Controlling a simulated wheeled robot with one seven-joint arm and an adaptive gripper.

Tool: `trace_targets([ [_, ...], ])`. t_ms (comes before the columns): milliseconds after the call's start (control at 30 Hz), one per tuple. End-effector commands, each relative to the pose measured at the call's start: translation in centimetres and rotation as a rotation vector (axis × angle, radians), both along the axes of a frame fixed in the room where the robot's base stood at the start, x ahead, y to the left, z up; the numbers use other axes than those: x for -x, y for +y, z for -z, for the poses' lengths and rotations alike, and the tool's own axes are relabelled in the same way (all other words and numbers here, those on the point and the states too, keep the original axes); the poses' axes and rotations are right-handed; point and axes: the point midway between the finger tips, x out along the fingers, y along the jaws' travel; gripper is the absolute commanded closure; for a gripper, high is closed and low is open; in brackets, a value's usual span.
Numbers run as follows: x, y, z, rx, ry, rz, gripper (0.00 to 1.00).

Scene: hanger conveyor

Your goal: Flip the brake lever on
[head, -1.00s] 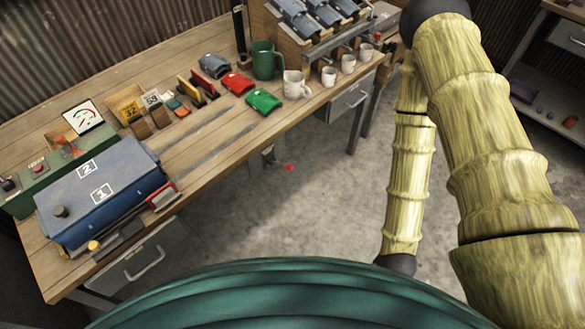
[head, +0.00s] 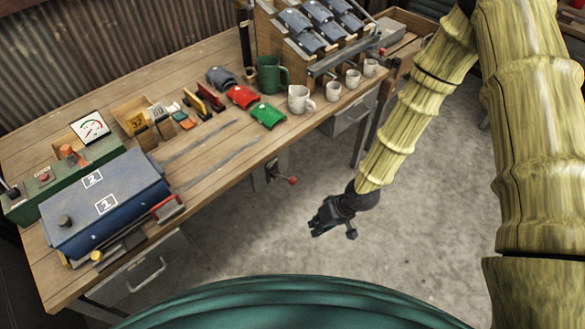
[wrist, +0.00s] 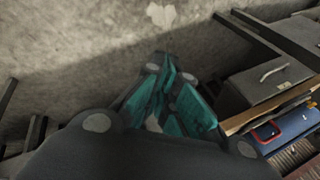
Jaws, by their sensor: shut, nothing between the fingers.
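A small lever with a red ball knob (head: 293,180) sticks out from a dark bracket (head: 272,170) under the front edge of the workbench, in the head view. It looks like the brake lever, but I see no label on it. My gripper (head: 316,229) is shut and empty over open floor, in front of the bench and below and right of the knob, apart from it. In the wrist view my teal fingers (wrist: 167,105) are close together with nothing held. I cannot make out the lever in the wrist view.
Drawers (head: 150,270) and bench legs (head: 362,145) stand below. The floor before the bench is clear.

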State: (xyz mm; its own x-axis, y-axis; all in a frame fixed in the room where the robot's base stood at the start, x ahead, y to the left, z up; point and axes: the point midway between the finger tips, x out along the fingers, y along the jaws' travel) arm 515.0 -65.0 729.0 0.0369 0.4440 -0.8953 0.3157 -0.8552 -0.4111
Motion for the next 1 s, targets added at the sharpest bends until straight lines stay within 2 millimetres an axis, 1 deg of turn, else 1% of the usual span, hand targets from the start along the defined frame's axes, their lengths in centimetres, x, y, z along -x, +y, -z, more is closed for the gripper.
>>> trace_targets([
  [33, -2.0, 0.7, -1.1, -0.01, -0.026, -0.028, 1.0],
  [167, -6.5, 2.1, -3.9, -0.016, -0.091, -0.109, 1.0],
  [200, -7.9, 2.4, -4.8, -0.013, -0.114, -0.133, 1.0],
  [267, -10.0, 2.9, -6.3, -0.005, -0.148, -0.166, 1.0],
  [300, -11.4, 3.1, -7.2, 0.002, -0.172, -0.185, 1.0],
  [400, -14.6, 3.5, -9.5, 0.024, -0.23, -0.226, 1.0],
  [500, -17.1, 3.7, -11.5, 0.045, -0.279, -0.254, 1.0],
  [600, -18.9, 3.8, -12.9, 0.063, -0.315, -0.271, 1.0],
  [700, -19.8, 3.7, -13.6, 0.074, -0.333, -0.28, 1.0],
  [800, -20.1, 3.7, -13.9, 0.078, -0.34, -0.283, 1.0],
  [1000, -20.1, 3.8, -13.9, 0.078, -0.34, -0.283, 1.0],
])
